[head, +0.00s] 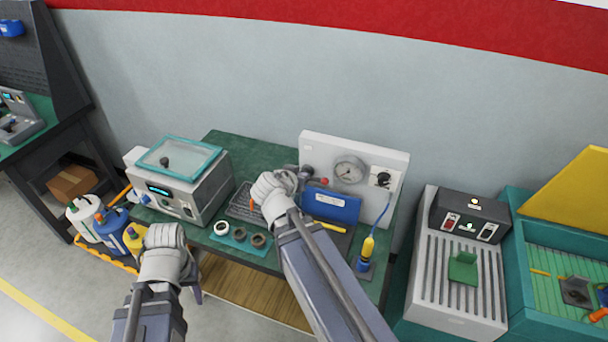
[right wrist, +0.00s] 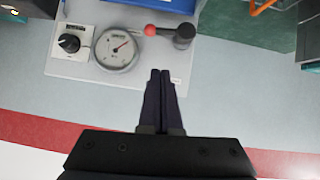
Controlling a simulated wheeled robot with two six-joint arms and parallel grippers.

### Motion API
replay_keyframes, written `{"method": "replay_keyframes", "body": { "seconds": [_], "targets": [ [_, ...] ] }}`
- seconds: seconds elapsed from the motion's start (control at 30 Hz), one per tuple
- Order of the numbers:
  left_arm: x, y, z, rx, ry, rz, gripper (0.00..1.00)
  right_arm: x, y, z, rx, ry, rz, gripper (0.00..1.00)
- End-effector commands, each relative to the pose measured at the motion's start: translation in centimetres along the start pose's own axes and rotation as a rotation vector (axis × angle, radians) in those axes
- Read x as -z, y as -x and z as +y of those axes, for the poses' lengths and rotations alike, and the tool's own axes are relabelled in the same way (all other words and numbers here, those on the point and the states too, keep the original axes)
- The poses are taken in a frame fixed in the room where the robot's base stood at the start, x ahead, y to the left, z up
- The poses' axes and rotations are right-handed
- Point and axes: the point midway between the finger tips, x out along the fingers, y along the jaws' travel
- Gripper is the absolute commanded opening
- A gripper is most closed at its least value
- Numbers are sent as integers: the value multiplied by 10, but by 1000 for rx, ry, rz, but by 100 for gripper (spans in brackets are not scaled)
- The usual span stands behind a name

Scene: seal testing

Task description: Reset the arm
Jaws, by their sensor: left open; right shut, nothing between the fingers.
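My left gripper (head: 178,262) is low at the left in the head view, in front of the green bench's front left corner. Its fingers are mostly hidden behind my wrist, and I see nothing held. My right arm reaches over the bench to the white test panel (head: 317,150). My right gripper (right wrist: 162,73) shows in the right wrist view with its two dark fingers together and empty. Its tips appear near the panel's dial gauge (right wrist: 118,48) and a red-ended lever (right wrist: 151,30), apart from both as far as I can tell. In the head view my right wrist hides the fingers.
The bench holds a white machine with a teal-framed lid (head: 180,158), rings on a teal mat (head: 241,244), a blue box (head: 331,205) and a yellow-blue tool (head: 367,252). Bottles (head: 86,215) stand left. A grey slatted unit (head: 455,290) stands right.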

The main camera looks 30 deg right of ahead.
Motion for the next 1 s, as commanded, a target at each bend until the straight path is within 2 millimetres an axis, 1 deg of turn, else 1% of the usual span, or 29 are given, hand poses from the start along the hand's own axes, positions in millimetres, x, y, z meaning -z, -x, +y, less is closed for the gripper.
{"method": "replay_keyframes", "body": {
  "seconds": [0.33,0.37,0.43,0.47,0.57,0.6,0.67,0.7,0.77,0.8,0.9,1.0],
  "targets": [
    [0,0,0,0,0,0,55,-1,0,0,1,2,-2,0],
    [0,-1,0,0,0,0,55,-3,0,-2,2,8,-7,0],
    [0,-3,0,0,0,0,55,-15,4,-8,10,44,-43,0],
    [0,-5,0,0,0,0,55,-25,8,-13,15,72,-70,0],
    [1,-11,1,0,0,0,55,-71,26,-33,56,221,-205,0],
    [1,-14,1,0,1,0,55,-94,38,-42,83,300,-271,0],
    [1,-18,2,0,1,0,55,-127,57,-55,133,425,-371,0],
    [1,-20,2,0,1,0,55,-148,71,-61,171,509,-434,0],
    [1,-23,2,0,1,0,55,-178,92,-69,233,633,-521,0],
    [2,-25,2,0,1,0,55,-196,107,-73,277,711,-575,0],
    [2,-29,3,0,1,0,55,-231,140,-78,382,884,-682,0],
    [2,-31,3,0,1,0,55,-254,164,-80,467,1008,-754,0]
  ]
}}
